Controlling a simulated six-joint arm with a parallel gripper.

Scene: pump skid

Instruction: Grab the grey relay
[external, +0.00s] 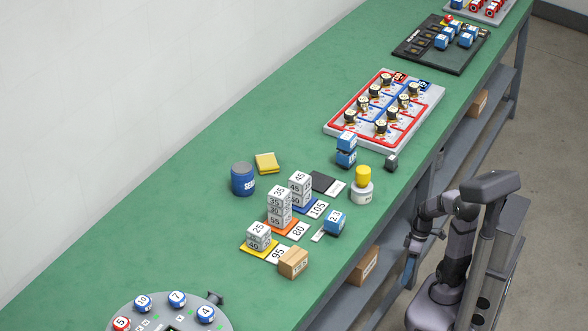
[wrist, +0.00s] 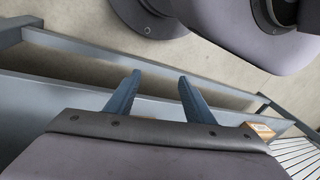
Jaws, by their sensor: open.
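A small dark grey block (external: 391,162), which looks like the grey relay, sits on the green bench top near its front edge. It is right of a stack of two blue blocks and below the red-and-blue bordered board. It is too small to read any marking. My gripper (external: 412,245) is beside the bench's front edge, off the bench top and well apart from the grey block. In the wrist view my gripper (wrist: 160,77) is open, with nothing between its two blue fingers. The grey block is not in the wrist view.
Blue stacked blocks (external: 346,150) and a yellow-topped white jar (external: 362,186) stand near the grey block. Stacks of numbered pale cubes (external: 280,208) and a cardboard box (external: 293,263) are nearer. A lower shelf (external: 385,262) runs under the bench.

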